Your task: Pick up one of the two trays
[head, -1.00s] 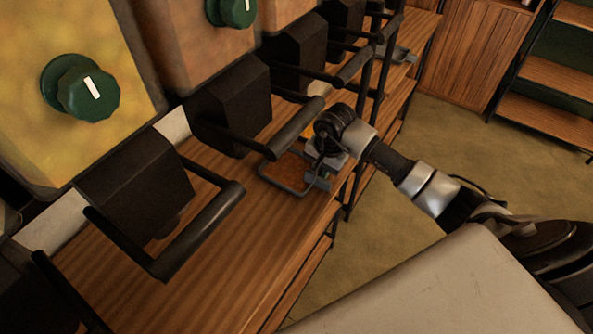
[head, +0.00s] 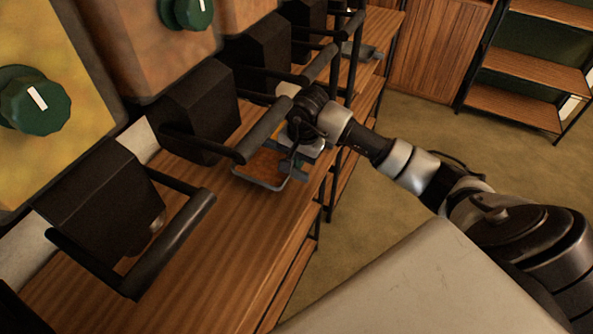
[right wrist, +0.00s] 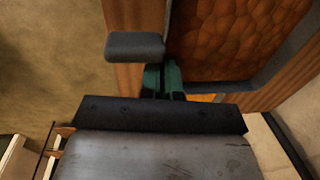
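The near tray (head: 262,171) has a grey rim and a brown textured floor. It is at the wooden counter's edge in the head view, and whether it touches the wood is unclear. It also shows in the right wrist view (right wrist: 232,35), with a grey handle bar (right wrist: 135,47) at its side. My right gripper (head: 302,160) is at the tray's right side. Its green fingers (right wrist: 162,80) are close together at the tray's rim and look shut on it. A second grey tray-like thing (head: 368,51) lies farther back, partly hidden. My left gripper is out of view.
Dark boxes with black bar handles (head: 185,230) line the wooden counter (head: 190,265), close above the near tray. Dark posts (head: 332,165) stand at the counter's side. The floor (head: 420,120) to the right is open, with a shelf unit (head: 530,65) beyond.

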